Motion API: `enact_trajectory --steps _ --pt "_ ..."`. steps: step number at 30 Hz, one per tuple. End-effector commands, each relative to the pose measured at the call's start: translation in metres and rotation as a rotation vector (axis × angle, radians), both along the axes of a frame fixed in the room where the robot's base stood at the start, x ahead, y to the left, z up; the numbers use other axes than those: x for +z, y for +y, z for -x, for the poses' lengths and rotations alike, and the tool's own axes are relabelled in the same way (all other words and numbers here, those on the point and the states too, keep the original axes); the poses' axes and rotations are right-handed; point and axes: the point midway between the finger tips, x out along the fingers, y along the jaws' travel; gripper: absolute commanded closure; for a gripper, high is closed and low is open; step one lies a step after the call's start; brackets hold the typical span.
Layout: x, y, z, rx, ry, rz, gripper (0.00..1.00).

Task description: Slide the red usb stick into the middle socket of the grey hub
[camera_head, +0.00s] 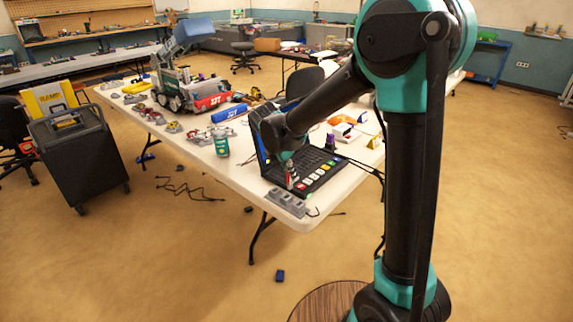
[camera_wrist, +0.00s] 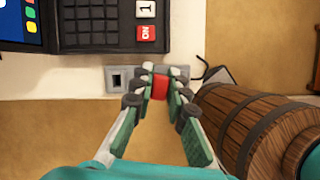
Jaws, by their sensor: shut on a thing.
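The red usb stick (camera_wrist: 160,87) is held between the fingertips of my gripper (camera_wrist: 160,88), which is shut on it. In the wrist view the stick covers the middle of the grey hub (camera_wrist: 121,90), so the middle socket is hidden. The left socket (camera_wrist: 116,81) shows dark and empty. In the head view the grey hub (camera_head: 287,203) lies at the near corner of the white table. My gripper (camera_head: 291,179) points down just above or behind it. I cannot tell whether the stick touches the hub or is in a socket.
A black laptop-like device with colored keys (camera_head: 312,172) lies just behind the hub. A green can (camera_head: 221,146) and small robots stand further left on the table (camera_head: 232,180). A wooden barrel (camera_wrist: 255,120) stands below the table edge.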

Motion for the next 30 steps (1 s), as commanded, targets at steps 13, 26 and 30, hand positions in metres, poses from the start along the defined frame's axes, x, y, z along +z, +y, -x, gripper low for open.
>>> enact_trajectory --steps 13,26,30 --pt "-0.004 0.017 0.01 0.207 0.002 0.001 1.0" --pt "-0.03 0.017 0.01 0.204 0.002 0.0 1.0" --pt "-0.032 0.017 0.01 0.204 0.002 0.0 1.0"
